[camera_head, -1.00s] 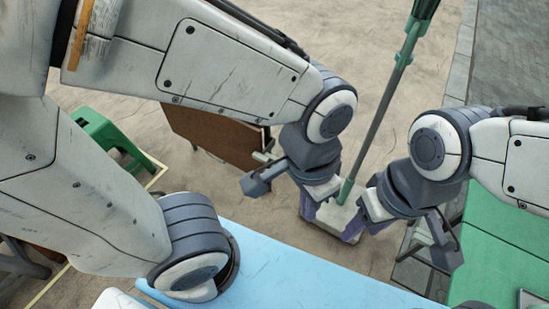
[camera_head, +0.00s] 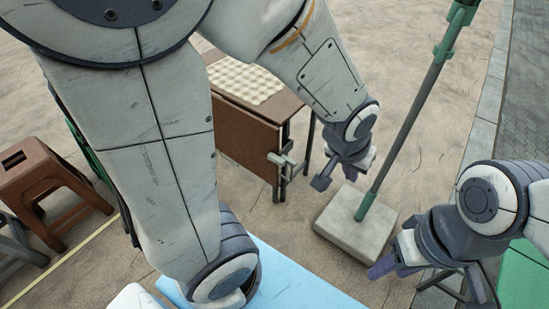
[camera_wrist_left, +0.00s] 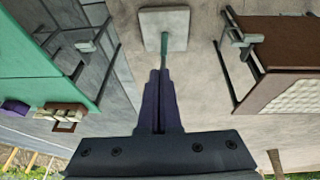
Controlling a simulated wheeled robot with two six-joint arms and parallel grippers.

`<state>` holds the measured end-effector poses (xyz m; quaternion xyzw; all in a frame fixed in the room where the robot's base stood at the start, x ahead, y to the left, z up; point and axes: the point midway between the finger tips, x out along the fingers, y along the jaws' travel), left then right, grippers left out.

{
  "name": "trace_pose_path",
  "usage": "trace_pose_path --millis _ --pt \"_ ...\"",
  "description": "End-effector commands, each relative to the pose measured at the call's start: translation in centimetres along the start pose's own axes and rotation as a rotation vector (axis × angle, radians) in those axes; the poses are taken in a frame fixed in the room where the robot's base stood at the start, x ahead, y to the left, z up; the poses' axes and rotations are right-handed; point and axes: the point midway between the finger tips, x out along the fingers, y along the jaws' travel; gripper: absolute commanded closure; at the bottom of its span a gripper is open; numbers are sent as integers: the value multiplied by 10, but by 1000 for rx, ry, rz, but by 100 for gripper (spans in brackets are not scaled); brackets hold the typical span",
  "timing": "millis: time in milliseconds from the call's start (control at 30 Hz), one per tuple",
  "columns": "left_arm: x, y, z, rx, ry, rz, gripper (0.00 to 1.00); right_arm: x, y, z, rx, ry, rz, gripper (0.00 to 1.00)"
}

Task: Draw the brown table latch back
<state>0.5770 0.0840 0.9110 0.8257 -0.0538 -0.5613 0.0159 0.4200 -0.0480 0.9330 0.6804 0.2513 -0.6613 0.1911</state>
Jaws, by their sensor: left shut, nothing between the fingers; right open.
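The brown table (camera_head: 242,128) stands left of centre in the head view, with a brown hanging side panel. Its pale grey latch (camera_head: 283,160) sits at the panel's right edge; it also shows in the left wrist view (camera_wrist_left: 240,38), on the brown table (camera_wrist_left: 280,45) at right. My left gripper (camera_head: 350,173) is shut and empty, to the right of the latch and apart from it. Its closed purple fingers (camera_wrist_left: 159,100) fill the middle of the wrist view. My right gripper (camera_head: 383,267) is open, lower right in the head view, away from the brown table.
A pale square base (camera_head: 345,232) with a green-collared grey pole (camera_head: 415,115) stands right of my left gripper. A light blue tabletop (camera_head: 300,287) lies in front. A green table (camera_head: 525,275) is at right, a brown stool (camera_head: 45,180) at left. Sandy floor lies between.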

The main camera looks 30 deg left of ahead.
Motion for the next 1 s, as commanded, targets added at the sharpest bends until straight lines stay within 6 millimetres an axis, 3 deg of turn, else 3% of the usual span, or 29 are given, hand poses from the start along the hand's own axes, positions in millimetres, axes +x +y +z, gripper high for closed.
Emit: trace_pose_path --millis 33,100,300,467,600,733,900,1000 --pt "50 -22 -4 -95 53 -14 100 41 3 2 0 0 0 50" --pt "86 -47 -21 -211 137 -18 100 67 5 3 0 0 0 50" --pt "178 -130 -52 -530 375 12 100 142 10 7 0 1 0 50" --pt "242 -202 -58 -768 559 80 100 201 15 10 0 1 0 50" --pt "289 -267 -47 -965 718 173 100 253 18 13 0 1 0 50" --pt "326 -325 -24 -1139 865 289 100 301 22 16 0 1 0 50" --pt "356 -387 16 -1323 1041 464 100 353 26 18 0 1 0 50" --pt "363 -411 37 -1395 1120 555 100 373 27 19 0 1 0 50"
